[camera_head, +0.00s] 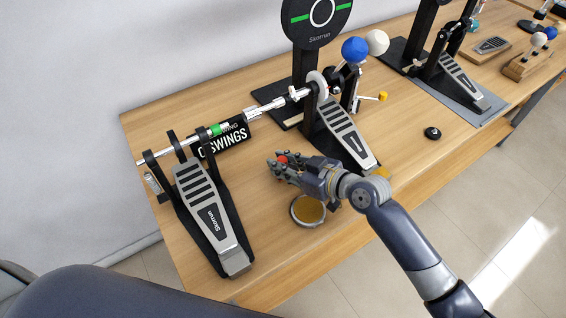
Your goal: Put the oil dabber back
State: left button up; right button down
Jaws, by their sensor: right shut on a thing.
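My right gripper (283,168) is above the bench, left of the middle pedal's footboard, with its fingers pointing left. It is shut on a small red-topped thing (282,159), probably the oil dabber. The fingers hide most of that thing. The held thing appears apart from the dish. My left gripper is out of view.
A left pedal (206,207) joins by a silver rod to the middle pedal (348,139) with its blue and white beaters. A black puck (432,133) sits right. A third pedal (460,78) stands farther back. Bare wood surrounds the puck.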

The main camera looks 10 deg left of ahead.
jog(key=shift+f, duration=0.25)
jog(key=shift+f, duration=0.25)
jog(key=c, duration=1.5)
grip_release()
jog(key=shift+r, duration=0.15)
